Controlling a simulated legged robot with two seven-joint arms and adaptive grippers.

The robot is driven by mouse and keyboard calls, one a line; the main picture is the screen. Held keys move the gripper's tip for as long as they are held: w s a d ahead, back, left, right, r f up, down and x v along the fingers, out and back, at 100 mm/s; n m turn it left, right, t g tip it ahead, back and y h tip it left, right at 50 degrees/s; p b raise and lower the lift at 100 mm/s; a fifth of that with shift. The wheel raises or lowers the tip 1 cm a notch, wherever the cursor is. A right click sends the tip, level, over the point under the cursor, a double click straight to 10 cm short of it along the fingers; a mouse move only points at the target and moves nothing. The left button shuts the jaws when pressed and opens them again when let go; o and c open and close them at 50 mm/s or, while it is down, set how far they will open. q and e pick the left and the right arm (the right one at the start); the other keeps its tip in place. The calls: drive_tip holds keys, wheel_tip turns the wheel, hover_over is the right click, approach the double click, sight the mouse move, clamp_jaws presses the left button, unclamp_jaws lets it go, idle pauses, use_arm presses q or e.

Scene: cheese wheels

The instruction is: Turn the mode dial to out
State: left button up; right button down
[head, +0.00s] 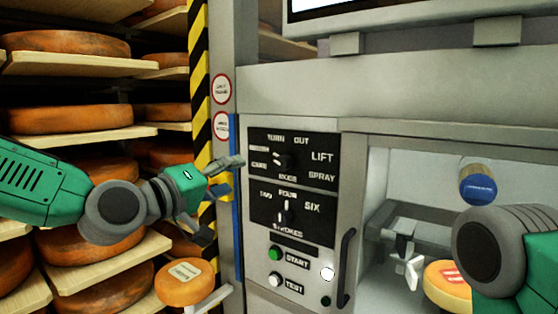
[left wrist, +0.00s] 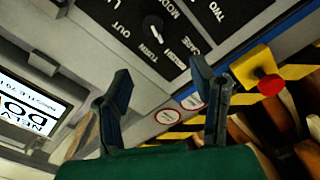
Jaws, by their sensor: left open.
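The mode dial (head: 287,160) is on the upper black panel (head: 322,177) of the grey machine, among the labels TURN, OUT, LIFT, SPRAY and CARE. It also shows in the left wrist view (left wrist: 155,24), near the top. Its white pointer is on the TURN side, away from OUT; I cannot tell the exact label. My left gripper (head: 228,176) is left of the panel, in front of the striped post, apart from the dial. In the left wrist view its two fingers (left wrist: 160,82) are spread and empty. My right arm shows at the lower right; its gripper does not show.
Below is a strokes dial (head: 287,212), then a green start button (head: 275,253), a test button (head: 275,280) and a black handle (head: 345,268). A cheese wheel (head: 185,283) sits lower left. A red button (left wrist: 270,85) on a yellow box shows in the wrist view.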

sight(282, 165)
use_arm(q)
drive_tip(key=w+d+p, duration=0.1)
drive_tip(key=w+d, duration=0.5)
drive_tip(key=d, duration=0.1)
drive_tip(key=w+d+p, duration=0.1)
drive_tip(key=w+d, duration=0.2)
drive_tip(key=d, duration=0.1)
drive_tip(key=shift+d+p, duration=0.15)
drive_tip(key=shift+p, duration=0.2)
drive_tip(key=shift+w+f, duration=0.1)
drive_tip(key=shift+w, duration=0.7)
drive_tip(key=a, duration=0.3)
drive_tip(key=shift+w+a, duration=0.15)
drive_tip(key=shift+w, duration=0.05)
drive_tip(key=shift+d, duration=0.35)
drive_tip(key=shift+c, duration=0.3)
drive_tip(key=shift+s+d, duration=0.2)
drive_tip(key=shift+d, duration=0.8)
drive_tip(key=c, duration=1.1)
drive_tip(key=shift+o, duration=0.2)
drive_tip(key=shift+s+d, duration=0.1)
drive_tip(key=shift+d, duration=0.1)
drive_tip(key=shift+w+a, duration=0.3)
drive_tip(key=shift+a, duration=0.1)
use_arm(e)
drive_tip(key=shift+w+d+r, duration=0.1)
drive_tip(key=shift+d+r, duration=0.05)
drive_tip(key=shift+r, duration=0.65)
drive_tip(key=shift+d+r, duration=0.1)
drive_tip(key=shift+r, duration=0.7)
